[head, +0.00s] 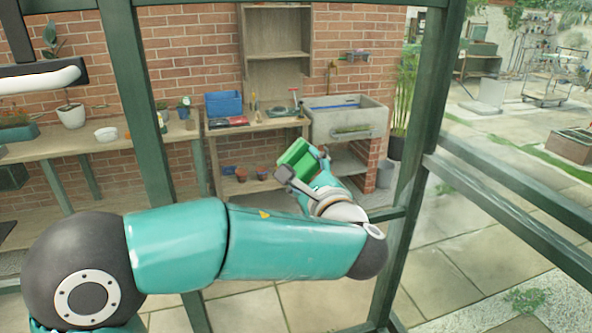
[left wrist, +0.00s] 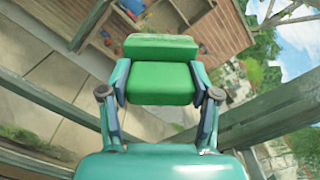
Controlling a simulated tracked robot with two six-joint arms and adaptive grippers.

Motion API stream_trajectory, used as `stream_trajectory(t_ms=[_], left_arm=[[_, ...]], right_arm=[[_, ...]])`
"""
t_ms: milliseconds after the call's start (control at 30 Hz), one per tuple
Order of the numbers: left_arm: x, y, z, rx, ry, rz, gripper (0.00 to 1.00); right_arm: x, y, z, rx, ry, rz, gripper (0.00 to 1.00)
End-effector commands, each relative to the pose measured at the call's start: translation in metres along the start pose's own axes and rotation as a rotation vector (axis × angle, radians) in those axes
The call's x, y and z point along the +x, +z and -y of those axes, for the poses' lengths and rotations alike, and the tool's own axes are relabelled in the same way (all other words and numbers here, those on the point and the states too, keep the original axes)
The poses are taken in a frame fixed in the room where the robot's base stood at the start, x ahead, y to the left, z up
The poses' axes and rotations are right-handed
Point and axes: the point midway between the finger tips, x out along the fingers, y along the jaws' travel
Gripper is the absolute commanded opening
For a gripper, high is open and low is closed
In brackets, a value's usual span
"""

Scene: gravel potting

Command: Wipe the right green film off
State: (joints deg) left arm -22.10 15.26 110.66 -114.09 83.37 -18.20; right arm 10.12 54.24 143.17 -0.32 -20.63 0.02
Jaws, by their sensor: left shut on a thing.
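My left gripper (head: 303,168) is shut on a green block, which looks like a sponge (head: 294,154). The arm reaches across the lower middle of the head view, and the gripper is raised in front of the greenhouse frame opening. In the left wrist view the sponge (left wrist: 160,86) sits between the two fingers, its lighter strip standing out beyond the fingertips. I cannot make out a green film on glass in either view. Whether the sponge touches a pane cannot be told. My right gripper is not in view.
Dark green frame posts (head: 146,110) and a right post (head: 421,150) with slanted rails stand close to the arm. Behind are a wooden bench (head: 75,150), a potting table (head: 255,126) and a stone sink (head: 375,117) with a greenish patch on its front. Paving lies at right.

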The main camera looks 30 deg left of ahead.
Motion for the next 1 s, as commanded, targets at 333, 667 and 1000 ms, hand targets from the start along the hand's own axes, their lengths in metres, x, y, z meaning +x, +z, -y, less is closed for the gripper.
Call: stream_trajectory(t_ms=[333, 667, 1000], left_arm=[[0.004, 0.006, -0.007, -0.003, 0.001, 0.002, 0.34], [0.007, 0.026, -0.027, -0.003, 0.004, 0.006, 0.34], [0.008, 0.031, -0.030, -0.003, 0.007, 0.009, 0.34]], right_arm=[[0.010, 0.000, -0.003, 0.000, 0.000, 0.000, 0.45], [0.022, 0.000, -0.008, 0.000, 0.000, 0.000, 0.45], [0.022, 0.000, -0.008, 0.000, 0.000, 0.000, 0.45]])
